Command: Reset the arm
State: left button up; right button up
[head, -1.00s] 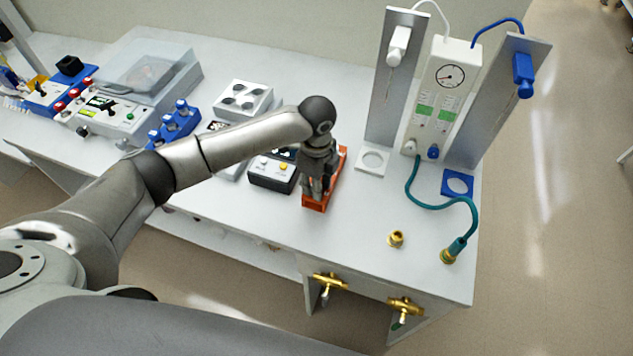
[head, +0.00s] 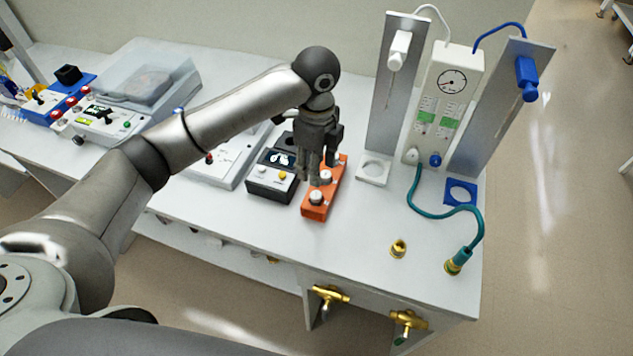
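My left arm (head: 240,115) comes in from the left in the head view, reaching over the bench. Its gripper (head: 316,178) points down over an orange block (head: 318,208) with white round knobs. The fingers overlap the block's rear part and one knob, so I cannot tell whether they touch it or how far apart they are. My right gripper is out of view.
A white gauge unit (head: 440,110) stands between two metal panels at the back right. A teal hose (head: 428,212) runs to a brass fitting near the bench's right edge. Brass valves (head: 328,297) stick out at the front. Bench in front of the panels is mostly clear.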

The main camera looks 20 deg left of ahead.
pick_arm(q)
notch_tip(320, 180, up, 2)
jog(key=shift+r, duration=0.1)
dwell(0.5)
